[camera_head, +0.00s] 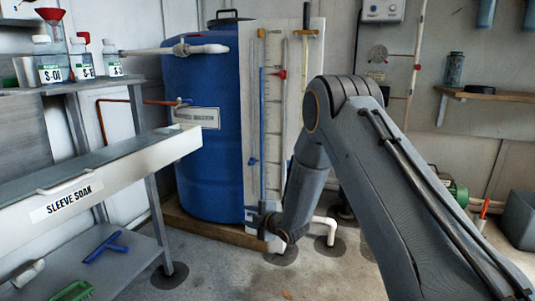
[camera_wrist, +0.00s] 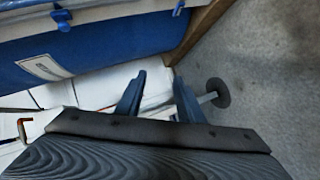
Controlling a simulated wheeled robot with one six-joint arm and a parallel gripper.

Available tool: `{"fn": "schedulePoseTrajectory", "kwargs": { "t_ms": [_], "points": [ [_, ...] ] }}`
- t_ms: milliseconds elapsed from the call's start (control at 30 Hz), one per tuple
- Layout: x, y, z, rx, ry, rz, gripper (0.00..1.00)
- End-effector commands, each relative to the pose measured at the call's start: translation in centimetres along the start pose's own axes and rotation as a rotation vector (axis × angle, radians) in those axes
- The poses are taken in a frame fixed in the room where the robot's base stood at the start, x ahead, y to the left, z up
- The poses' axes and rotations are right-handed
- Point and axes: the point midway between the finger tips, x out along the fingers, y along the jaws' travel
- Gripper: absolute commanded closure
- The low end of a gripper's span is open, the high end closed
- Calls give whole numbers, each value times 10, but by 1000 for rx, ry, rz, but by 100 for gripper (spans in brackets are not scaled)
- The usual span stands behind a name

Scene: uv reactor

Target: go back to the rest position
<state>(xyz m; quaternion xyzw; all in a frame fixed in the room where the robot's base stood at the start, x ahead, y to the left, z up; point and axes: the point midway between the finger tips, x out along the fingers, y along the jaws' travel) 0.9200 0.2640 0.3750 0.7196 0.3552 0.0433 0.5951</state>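My gripper (camera_head: 270,222) hangs low on my bent arm, in front of the foot of the white panel beside the blue barrel. In the wrist view, my gripper (camera_wrist: 160,84) has its two dark fingers spread apart, with nothing seen held between them. Behind the fingers are pale surfaces and the grey floor. The blue barrel (camera_head: 207,120) stands upright on a wooden base and also fills the upper left of the wrist view (camera_wrist: 100,48). I cannot tell how close the fingertips are to the panel.
At the left is a "SLEEVE SOAK" trough (camera_head: 110,178) on a metal rack. Labelled bottles (camera_head: 50,62) stand on the shelf above. A blue tool (camera_head: 106,247) lies on the lower shelf. White pipes (camera_head: 325,228) rise near the barrel. Open floor (camera_head: 230,275) lies in front.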

Motion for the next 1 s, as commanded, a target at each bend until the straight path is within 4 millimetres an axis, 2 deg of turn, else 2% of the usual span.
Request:
{"fn": "schedulePoseTrajectory", "kwargs": {
  "t_ms": [33, 200, 267, 433, 667, 1000],
  "points": [
    [-9, 15, -15, 37, -25, -26, 66],
    [-46, 39, -52, 206, -137, -130, 66],
    [-63, 45, -65, 268, -177, -164, 66],
    [-120, 52, -106, 451, -293, -260, 66],
    [-217, 41, -163, 699, -452, -390, 66],
    [-380, -5, -238, 1035, -699, -589, 66]
  ]
}}
